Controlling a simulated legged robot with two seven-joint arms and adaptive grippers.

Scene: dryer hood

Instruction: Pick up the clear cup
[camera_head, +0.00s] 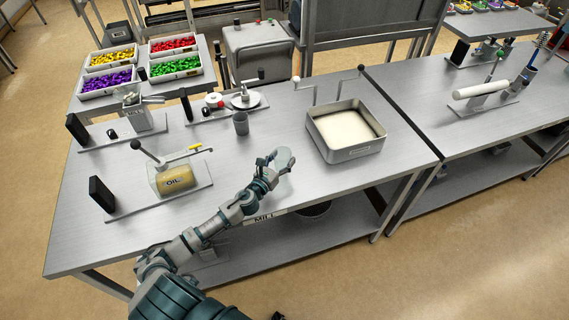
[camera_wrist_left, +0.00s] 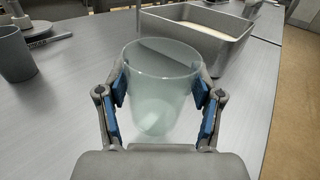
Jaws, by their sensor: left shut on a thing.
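The clear cup (camera_wrist_left: 162,88) is a see-through, slightly greenish tumbler standing upright between the fingers of my left gripper (camera_wrist_left: 162,95) in the left wrist view. The blue finger pads touch it on both sides, and the gripper is shut on it. In the head view, the left gripper (camera_head: 272,165) is over the front middle of the table, and the clear cup (camera_head: 284,159) shows faintly at its tips. I cannot tell whether the cup's base touches the table. My right gripper is not in view.
A grey cup (camera_head: 241,123) stands behind and left of the gripper. A metal pan (camera_head: 346,152) with pale contents is to the right. The oil device (camera_head: 176,178) is at left. Colored bins (camera_head: 108,83) sit at the back left. Bare table (camera_head: 230,165) lies around the gripper.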

